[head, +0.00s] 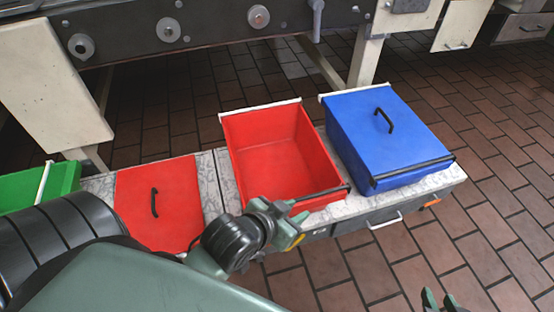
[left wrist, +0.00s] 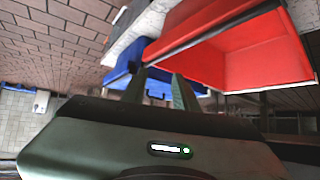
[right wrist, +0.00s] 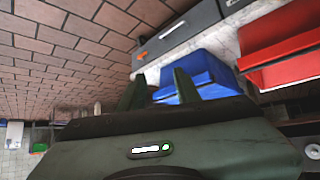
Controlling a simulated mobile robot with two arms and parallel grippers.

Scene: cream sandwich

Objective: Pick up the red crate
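The red crate (head: 285,150) is an open, empty box on a pale marbled bench, with a white strip at its back rim and a dark bar along its front rim. It also shows in the left wrist view (left wrist: 260,50) and the right wrist view (right wrist: 285,65). My left gripper (head: 297,228) is close to the crate's front left corner in the head view. Its fingers (left wrist: 160,92) are apart with nothing between them. My right gripper (head: 440,300) is low at the bottom right, away from the crate. Its fingers (right wrist: 159,90) are apart and empty.
A closed blue crate (head: 370,135) with a black handle stands right of the red crate. A red lid (head: 180,205) with a black handle is at left, beside a green crate (head: 55,180). The marbled bench (head: 435,182) has drawers below. Brick floor (head: 400,275) lies in front.

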